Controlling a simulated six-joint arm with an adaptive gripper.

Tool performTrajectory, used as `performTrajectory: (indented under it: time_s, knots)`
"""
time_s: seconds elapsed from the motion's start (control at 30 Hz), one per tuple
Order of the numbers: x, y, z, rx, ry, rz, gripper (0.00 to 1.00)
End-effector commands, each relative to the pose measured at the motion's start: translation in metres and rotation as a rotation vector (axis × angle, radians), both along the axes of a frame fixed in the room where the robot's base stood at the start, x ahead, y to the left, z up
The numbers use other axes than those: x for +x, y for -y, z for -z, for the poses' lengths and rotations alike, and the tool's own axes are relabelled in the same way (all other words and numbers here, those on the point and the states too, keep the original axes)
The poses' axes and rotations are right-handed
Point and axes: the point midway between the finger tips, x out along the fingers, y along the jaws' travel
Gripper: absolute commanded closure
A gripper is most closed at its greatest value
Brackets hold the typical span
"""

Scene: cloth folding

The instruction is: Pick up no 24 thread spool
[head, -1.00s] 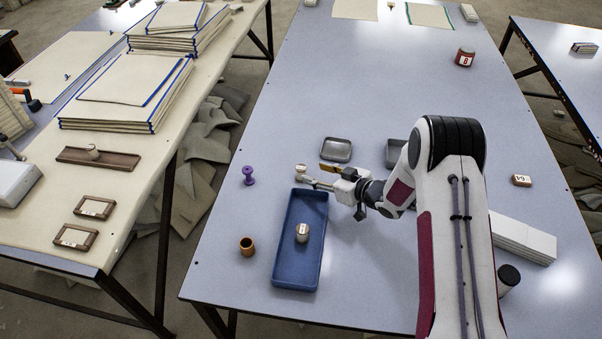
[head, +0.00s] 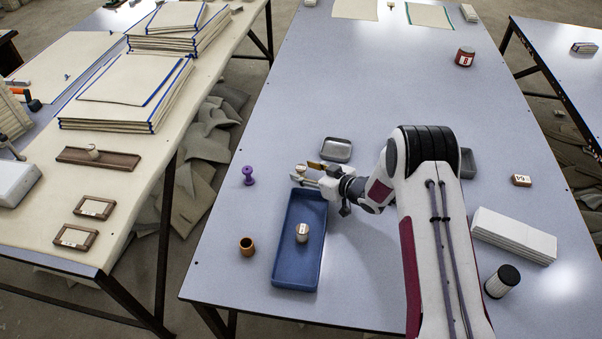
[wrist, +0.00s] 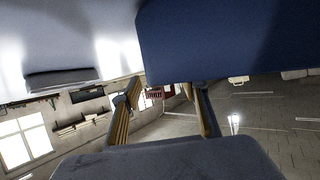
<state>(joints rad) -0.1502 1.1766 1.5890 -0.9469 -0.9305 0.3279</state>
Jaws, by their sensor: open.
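A small pale spool (head: 300,168) stands by the far end of the blue tray (head: 278,262), close to my fingertips. Another white-topped spool (head: 302,232) stands inside the tray. The numbers on both are too small to read. My gripper (head: 306,173) is open at the tray's far end, its fingers pointing left. I cannot tell whether the near spool is between the fingers or just beside them. In the wrist view my two fingers (wrist: 160,92) are apart, with only background visible between them, and the blue tray (wrist: 215,40) fills the upper right.
A purple spool (head: 248,175) stands left of the tray, and a brown cup (head: 247,246) sits nearer. A metal tin (head: 337,149) lies behind my gripper. White blocks (head: 513,236) and a dark-topped cylinder (head: 502,282) are on the right. The table's far middle is clear.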

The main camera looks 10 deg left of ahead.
Motion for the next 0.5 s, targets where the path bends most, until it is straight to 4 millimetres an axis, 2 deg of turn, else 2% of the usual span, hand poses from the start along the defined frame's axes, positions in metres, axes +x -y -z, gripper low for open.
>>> performTrajectory:
  time_s: [0.17,0.5]
  knots:
    - [0.0037,-0.0061,0.0030,0.000,0.000,-0.001,0.56]
    - [0.0040,-0.0061,0.0029,0.000,0.000,0.000,0.56]
